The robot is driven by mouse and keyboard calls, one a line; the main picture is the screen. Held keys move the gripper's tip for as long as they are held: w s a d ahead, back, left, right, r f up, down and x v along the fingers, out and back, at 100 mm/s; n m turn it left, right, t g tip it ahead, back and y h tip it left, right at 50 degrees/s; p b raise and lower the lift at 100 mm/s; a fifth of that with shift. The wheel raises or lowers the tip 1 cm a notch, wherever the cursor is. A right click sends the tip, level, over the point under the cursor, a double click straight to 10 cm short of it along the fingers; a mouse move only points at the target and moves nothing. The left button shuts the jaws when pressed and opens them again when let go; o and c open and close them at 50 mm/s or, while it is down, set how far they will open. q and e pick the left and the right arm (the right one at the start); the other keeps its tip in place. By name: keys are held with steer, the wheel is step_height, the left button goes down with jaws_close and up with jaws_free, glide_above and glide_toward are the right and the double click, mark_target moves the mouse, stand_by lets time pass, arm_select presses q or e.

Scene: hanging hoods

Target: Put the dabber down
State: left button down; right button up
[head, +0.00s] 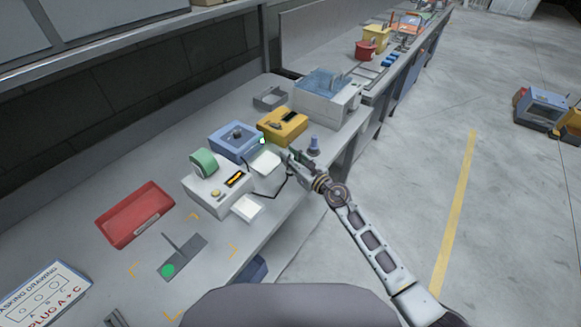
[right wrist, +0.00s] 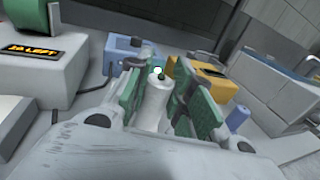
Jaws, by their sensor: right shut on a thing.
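The dabber (right wrist: 153,103) shows in the right wrist view as a white cylinder with a small dark green and white tip. It is held between the green finger pads of my right gripper (right wrist: 158,96), which is shut on it. The tip points away from the wrist camera. In the head view my right gripper (head: 284,156) is over the bench, just right of a pale flat panel (head: 266,163). The dabber is too small there to make out clearly. My left gripper is not in view.
A white machine with a green roll (head: 204,161) stands left of the gripper. Behind are a blue box (head: 236,141) and a yellow box (head: 283,125). A blue upright piece (head: 314,144) stands to the right. A red tray (head: 135,214) and grey fixture (head: 184,257) lie on the left.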

stand_by(0.4)
